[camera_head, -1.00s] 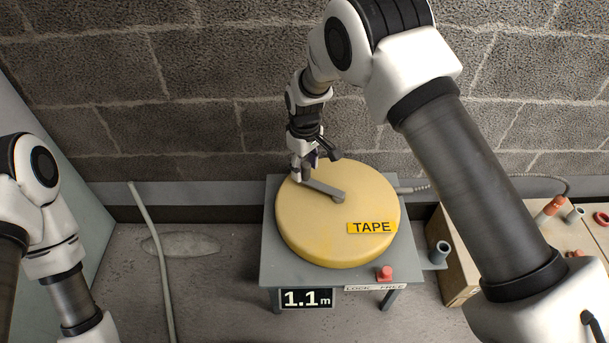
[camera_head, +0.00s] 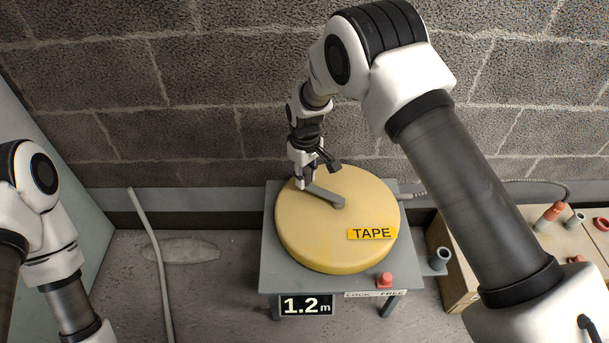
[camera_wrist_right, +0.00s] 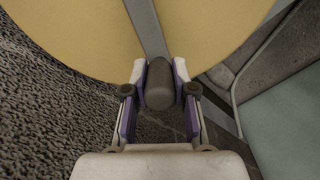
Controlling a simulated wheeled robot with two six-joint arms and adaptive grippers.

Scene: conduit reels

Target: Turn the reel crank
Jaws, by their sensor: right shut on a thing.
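The yellow reel (camera_head: 315,240) lies flat on a grey stand (camera_head: 270,262) and carries an orange TAPE label (camera_head: 372,233). Its grey crank arm (camera_head: 325,196) runs from the hub toward the upper left edge. My right gripper (camera_head: 303,184) is at the outer end of the crank. In the right wrist view the gripper (camera_wrist_right: 160,85) is shut on the dark grey crank handle (camera_wrist_right: 160,88), a finger on each side. The display (camera_head: 306,305) reads 1.2 m. A red knob (camera_head: 384,280) is by the LOCK FREE label (camera_head: 375,293). My left gripper is out of view.
A grey tube (camera_head: 439,258) stands at the stand's right side. A wooden box (camera_head: 475,245) with several short pipe pieces is at the right. A long pale conduit (camera_head: 155,250) is at the left. A block wall (camera_head: 200,80) rises behind the reel.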

